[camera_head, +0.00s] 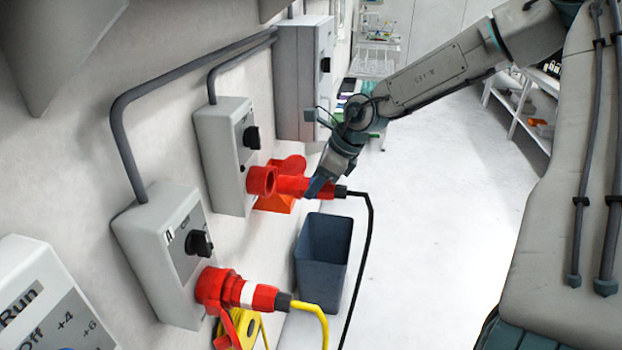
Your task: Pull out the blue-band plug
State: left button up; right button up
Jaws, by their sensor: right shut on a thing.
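The red plug (292,186) with a black cable is at the middle box. A blue patch shows where my gripper meets it; I cannot tell how much is band and how much is fingertip. My right gripper (318,184) comes in from the upper right and is shut on this plug near its cable end. The plug's front end is at the red socket (261,181) on the middle grey box (222,165); I cannot tell whether it is still inside. A red flap (289,164) shows behind the plug. My left gripper is not in view.
A white-band plug (250,294) with a yellow cable sits in the nearer box's (160,250) red socket. A dark blue bin (323,258) stands below, with the black cable (368,240) hanging beside it. The floor to the right is clear.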

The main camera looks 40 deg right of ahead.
aim_at(337, 186)
jog(key=shift+s+d+r+p, duration=0.15)
jog(key=shift+s+d+p, duration=1.25)
jog(key=shift+s, duration=0.2)
jog(key=shift+s+d, duration=0.3)
jog(key=shift+s, duration=0.05)
jog(key=shift+a, duration=0.1)
